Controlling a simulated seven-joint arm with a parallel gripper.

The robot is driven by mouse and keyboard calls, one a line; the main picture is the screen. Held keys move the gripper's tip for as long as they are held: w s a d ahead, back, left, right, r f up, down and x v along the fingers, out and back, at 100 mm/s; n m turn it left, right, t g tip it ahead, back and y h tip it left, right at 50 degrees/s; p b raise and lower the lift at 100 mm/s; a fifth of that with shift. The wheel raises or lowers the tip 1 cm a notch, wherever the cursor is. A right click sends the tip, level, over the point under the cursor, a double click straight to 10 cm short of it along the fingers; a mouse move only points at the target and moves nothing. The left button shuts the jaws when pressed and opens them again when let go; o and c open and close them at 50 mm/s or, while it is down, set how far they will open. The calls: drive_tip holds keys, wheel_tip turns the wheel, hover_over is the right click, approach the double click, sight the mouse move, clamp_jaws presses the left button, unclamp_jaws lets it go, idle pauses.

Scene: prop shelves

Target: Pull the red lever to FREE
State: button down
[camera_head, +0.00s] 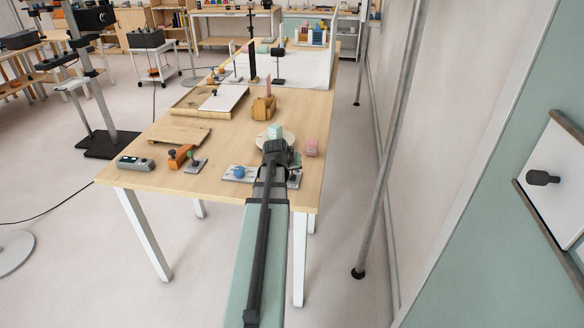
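I cannot make out a clearly red lever or a FREE label. An orange piece with a dark knob (181,156) sits at the front left of the wooden table. A small grey plate with a dark upright knob (195,164) is beside it. A plate with a blue knob (238,172) is near the front edge, left of my arm. My gripper (274,147) is over the front right of the table, small and seen from behind; its fingers are not clear. My arm partly hides a grey plate (294,180) to its right.
A metal pole (388,150) and a panel with a dark knob (543,178) stand right.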

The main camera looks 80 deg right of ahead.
drive_tip(key=shift+a, duration=0.1)
idle(0.4)
drive_tip(key=c, duration=1)
unclamp_jaws()
drive_tip(key=shift+o, duration=0.2)
drive_tip(key=v, duration=1.3)
drive_tip(key=shift+a, duration=0.5)
drive_tip(key=shift+w, duration=0.1)
